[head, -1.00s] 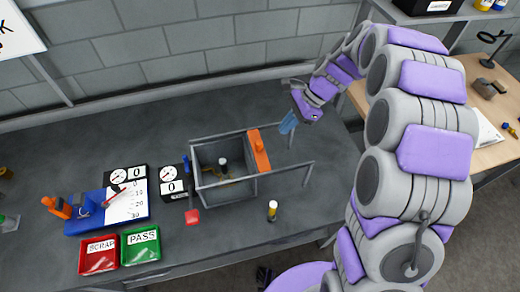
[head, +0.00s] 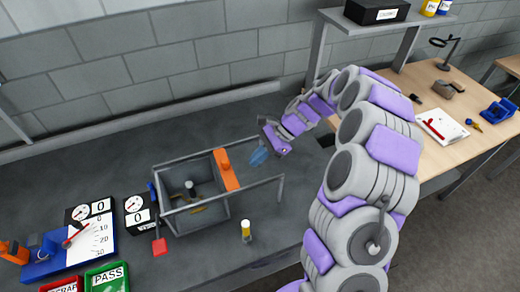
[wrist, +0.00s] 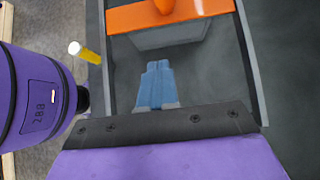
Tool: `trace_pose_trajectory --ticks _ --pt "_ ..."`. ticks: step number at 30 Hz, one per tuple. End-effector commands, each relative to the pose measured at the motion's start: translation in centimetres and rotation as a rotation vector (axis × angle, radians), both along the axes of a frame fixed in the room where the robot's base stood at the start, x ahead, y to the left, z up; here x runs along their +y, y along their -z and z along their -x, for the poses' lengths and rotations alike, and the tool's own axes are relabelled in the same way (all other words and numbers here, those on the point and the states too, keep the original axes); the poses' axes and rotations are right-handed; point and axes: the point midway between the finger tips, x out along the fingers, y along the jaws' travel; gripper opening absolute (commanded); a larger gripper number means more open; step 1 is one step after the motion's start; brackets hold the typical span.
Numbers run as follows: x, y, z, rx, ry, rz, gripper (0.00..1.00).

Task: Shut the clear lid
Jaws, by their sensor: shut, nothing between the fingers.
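The grey box frame (head: 205,215) stands on the dark bench, with two rails running out to its right. An orange bar with a knob (head: 226,170) lies across the rails at the box's right side. It also shows at the top of the wrist view (wrist: 168,15). I cannot make out a clear pane with certainty. My gripper (head: 258,158) is shut and empty, its blue fingers pointing down, to the right of the orange bar and apart from it. In the wrist view the fingertips (wrist: 158,65) appear between the two rails, below the orange bar.
A yellow and white vial (head: 246,231) stands in front of the rails. Gauges (head: 137,212), a blue tester with a scale (head: 70,250), and red and green trays (head: 106,278) are left. A red paddle (head: 159,247) is at the box's front left. The bench behind is clear.

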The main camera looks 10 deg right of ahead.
Motion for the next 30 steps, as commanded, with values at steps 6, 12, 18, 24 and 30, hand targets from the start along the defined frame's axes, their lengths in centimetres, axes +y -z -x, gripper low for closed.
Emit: trace_pose_trajectory --ticks 6,12,18,24,30 --pt "3.8 1.1 0.9 -0.003 -0.003 0.006 0.00" --pt "6.0 1.2 1.4 -0.001 -0.001 0.013 0.00" --pt "5.6 1.1 1.3 -0.002 0.001 0.008 0.00" --pt "5.0 1.0 1.3 -0.002 0.001 0.002 0.00" --pt "6.7 0.8 1.8 0.003 -0.003 0.006 0.00"
